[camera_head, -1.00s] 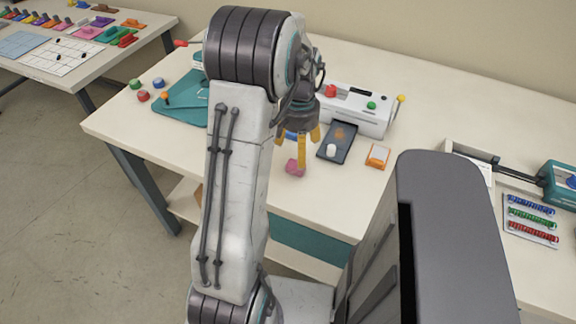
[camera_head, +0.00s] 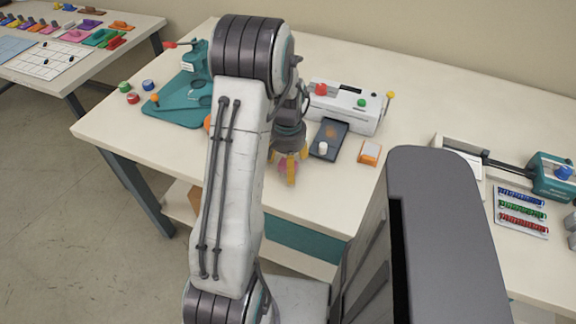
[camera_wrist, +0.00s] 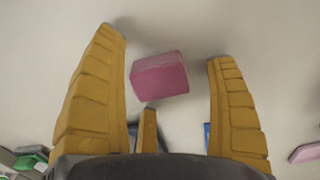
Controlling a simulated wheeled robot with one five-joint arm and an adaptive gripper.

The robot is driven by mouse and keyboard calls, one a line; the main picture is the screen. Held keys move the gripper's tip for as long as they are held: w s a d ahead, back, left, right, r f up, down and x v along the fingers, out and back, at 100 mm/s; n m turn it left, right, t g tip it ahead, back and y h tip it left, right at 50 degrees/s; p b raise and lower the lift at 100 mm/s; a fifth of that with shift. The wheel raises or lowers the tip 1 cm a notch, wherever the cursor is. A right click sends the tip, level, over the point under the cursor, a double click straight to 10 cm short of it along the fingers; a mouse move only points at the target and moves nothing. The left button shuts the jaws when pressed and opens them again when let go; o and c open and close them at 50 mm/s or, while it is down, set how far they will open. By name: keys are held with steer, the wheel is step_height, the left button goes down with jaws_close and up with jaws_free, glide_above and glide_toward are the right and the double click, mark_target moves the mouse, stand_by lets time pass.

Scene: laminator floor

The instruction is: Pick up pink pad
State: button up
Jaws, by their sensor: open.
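The pink pad (camera_wrist: 160,75) is a small block on the pale table (camera_head: 330,195). In the wrist view it lies between the long yellow fingers of my gripper (camera_wrist: 166,46), with a gap on either side. A third, shorter finger shows below it. In the head view my gripper (camera_head: 289,172) is low over the table and its fingers hide most of the pad. My gripper is open and holds nothing. I cannot tell how far the fingertips are above the tabletop.
A dark tray (camera_head: 329,139) with a white piece and an orange-and-white block (camera_head: 370,151) lie right of my gripper. A white machine (camera_head: 345,107) stands behind. A teal device (camera_head: 190,100) is at left. The table's front is clear.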

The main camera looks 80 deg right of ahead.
steer(key=c, duration=1.2)
steer(key=shift+r, duration=0.15)
steer(key=shift+r, duration=0.6)
step_height(320, 180, up, 3)
steer(key=shift+d+f, duration=0.1)
steer(key=shift+f, duration=0.1)
steer(key=s+r, duration=0.2)
steer(key=s, duration=0.2)
steer(key=s+a+r, duration=0.1)
steer(key=s+r, duration=0.1)
steer(key=s, duration=0.1)
steer(key=s+a+r, duration=0.1)
steer(key=s+r, duration=0.2)
steer(key=s, duration=0.1)
steer(key=shift+s, duration=0.3)
steer(key=shift+c, duration=0.2)
